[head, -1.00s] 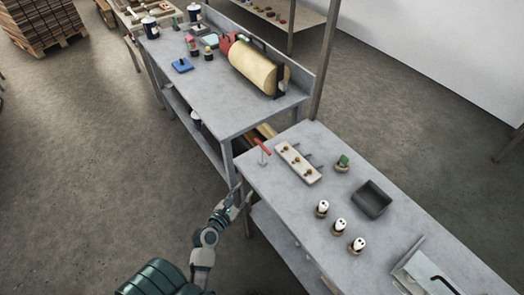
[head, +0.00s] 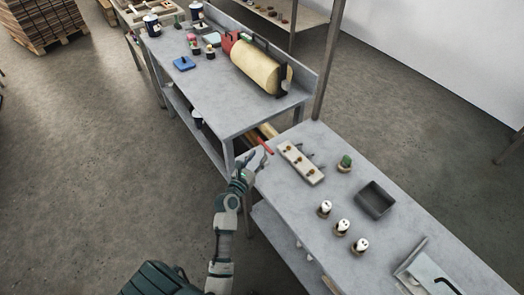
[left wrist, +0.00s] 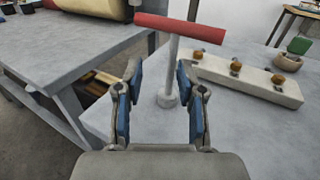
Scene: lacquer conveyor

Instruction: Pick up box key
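The box key, a T-shaped tool with a red crossbar (left wrist: 180,27) and a pale grey shaft, stands upright on the near table close to its left corner. In the head view its red handle (head: 266,146) shows just past my left gripper (head: 253,166). In the left wrist view my left gripper (left wrist: 159,85) is open, with one blue-padded finger on each side. The shaft rises ahead between the fingertips, nearer the right one. I see no contact. In the head view the gripper hides the lower shaft. My right gripper is not in view.
A pale block with brown knobs (head: 301,163) lies right of the key. A green-topped pot (head: 345,163), a dark tray (head: 375,199) and white-topped pieces (head: 342,227) stand farther along. The neighbouring table (head: 215,98) carries a yellow roll (head: 258,68).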

